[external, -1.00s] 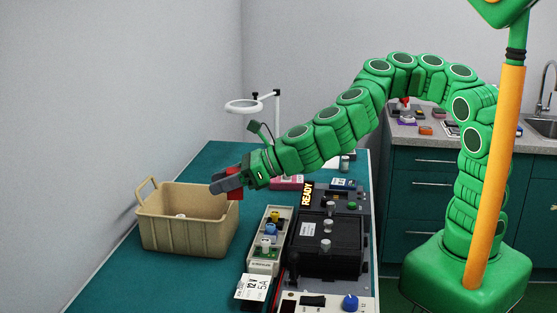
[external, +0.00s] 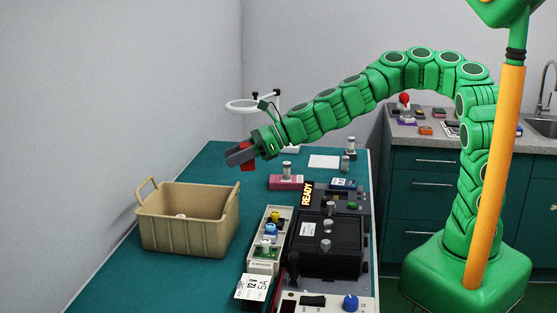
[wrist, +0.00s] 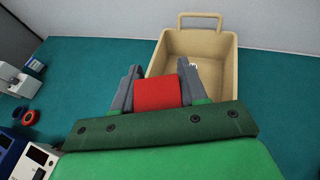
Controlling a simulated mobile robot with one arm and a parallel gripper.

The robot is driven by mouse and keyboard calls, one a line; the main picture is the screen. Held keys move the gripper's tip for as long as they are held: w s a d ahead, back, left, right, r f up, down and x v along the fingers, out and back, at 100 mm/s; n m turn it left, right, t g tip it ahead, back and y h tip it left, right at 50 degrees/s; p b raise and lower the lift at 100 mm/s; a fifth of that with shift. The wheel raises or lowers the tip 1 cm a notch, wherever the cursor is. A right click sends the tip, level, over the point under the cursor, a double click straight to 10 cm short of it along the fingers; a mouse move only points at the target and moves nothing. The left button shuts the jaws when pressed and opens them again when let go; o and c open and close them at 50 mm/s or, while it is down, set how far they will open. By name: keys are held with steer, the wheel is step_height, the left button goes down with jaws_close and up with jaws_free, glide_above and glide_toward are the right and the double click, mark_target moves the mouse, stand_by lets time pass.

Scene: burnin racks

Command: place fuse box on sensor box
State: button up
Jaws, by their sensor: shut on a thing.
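My gripper (external: 236,157) is shut on a red block (wrist: 157,94), which appears to be the fuse box. The block also shows between the grey fingers in the external view (external: 247,165). It is held in the air above the bench, beyond and to the right of the tan bin. I cannot tell for sure which thing is the sensor box. A pink box (external: 284,184) with a grey knob on top and a blue-and-white box (external: 344,184) stand on the bench to the right of my gripper.
A tan bin (external: 187,232) with raised handles holds a small white thing. A black case (external: 327,246), a strip of coloured terminals (external: 268,256) and a panel with a blue knob (external: 350,302) crowd the bench's right side. Teal bench surface is clear around the bin.

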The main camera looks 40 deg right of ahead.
steer(key=w+d+f+n+g, duration=0.1)
steer(key=w+d+g, duration=0.1)
steer(key=d, duration=1)
steer(key=w+d+f+n+g, duration=0.1)
steer(key=w+d+n, duration=0.15)
steer(key=d, duration=0.95)
steer(key=s+d+n+g, duration=0.1)
steer(key=s+d, duration=0.3)
steer(key=d, duration=0.3)
steer(key=s+d+r+g+y, duration=0.1)
steer(key=s+d, duration=0.3)
steer(key=d, duration=0.3)
steer(key=s+d+n+g, duration=0.1)
steer(key=s+d, duration=0.3)
steer(key=d, duration=0.3)
glide_above(338, 184)
steer(key=s, duration=0.2)
steer(key=shift+m, duration=0.25)
step_height(338, 184, down, 13)
steer(key=shift+w+r, duration=0.1)
steer(key=shift+w+f, duration=0.65)
steer(key=shift+f, duration=0.2)
steer(key=shift+w+f, duration=0.1)
steer(key=shift+f, duration=1.5)
